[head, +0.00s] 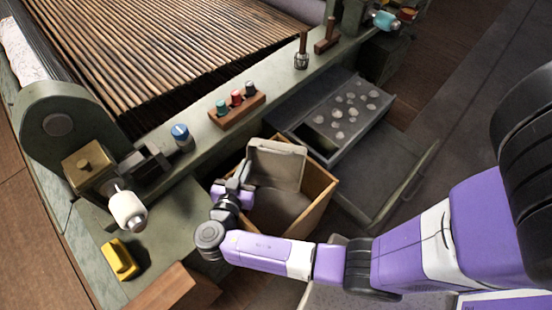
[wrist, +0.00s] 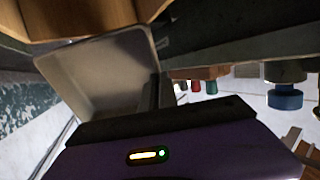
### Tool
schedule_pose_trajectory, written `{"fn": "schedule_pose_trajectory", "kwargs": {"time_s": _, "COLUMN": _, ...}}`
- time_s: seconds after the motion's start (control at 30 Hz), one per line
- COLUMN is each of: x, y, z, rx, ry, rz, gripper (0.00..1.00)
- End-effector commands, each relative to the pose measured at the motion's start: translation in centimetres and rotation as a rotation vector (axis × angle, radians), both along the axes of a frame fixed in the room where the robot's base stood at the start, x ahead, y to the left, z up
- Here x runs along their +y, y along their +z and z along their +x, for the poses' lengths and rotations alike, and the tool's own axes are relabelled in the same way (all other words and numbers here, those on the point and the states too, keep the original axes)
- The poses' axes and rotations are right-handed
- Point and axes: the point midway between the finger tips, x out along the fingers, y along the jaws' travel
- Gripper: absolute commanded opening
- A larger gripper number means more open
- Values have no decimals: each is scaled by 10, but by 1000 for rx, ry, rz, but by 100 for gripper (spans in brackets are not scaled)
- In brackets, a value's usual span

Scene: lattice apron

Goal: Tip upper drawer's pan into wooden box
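The pan (head: 277,160) is a grey, shallow, square-cornered tray, tilted steeply over the wooden box (head: 320,200). My gripper (head: 240,184) is at the pan's left side, shut on its rim. In the wrist view the pan (wrist: 105,75) shows its bare inside, with no contents visible, and my gripper's fingers (wrist: 157,92) meet its edge. The box is open-topped; the pan hides part of its inside, and the part I see looks bare. The upper drawer (head: 290,107) stands open to the right, with several pale lumps (head: 340,112) on its far part and an empty dark bay at its near end.
A lower drawer (head: 392,178) is open beneath the upper one. The green rail beside the box carries a rack of coloured spools (head: 237,108), a blue-capped knob (head: 181,135) and a wooden-handled tool (head: 302,55). A yellow block (head: 120,260) lies at the lower left.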

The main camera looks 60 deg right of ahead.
Motion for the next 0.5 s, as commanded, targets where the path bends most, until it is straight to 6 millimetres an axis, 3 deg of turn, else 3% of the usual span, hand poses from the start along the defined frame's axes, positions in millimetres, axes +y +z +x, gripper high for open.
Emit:
{"fn": "schedule_pose_trajectory", "kwargs": {"time_s": 0.03, "x": 0, "y": 9, "z": 0, "rx": 5, "ry": -2, "rz": 28, "gripper": 0}}
{"fn": "schedule_pose_trajectory", "kwargs": {"time_s": 0.5, "x": -1, "y": 15, "z": 0, "rx": 83, "ry": -3, "rz": 298, "gripper": 0}}
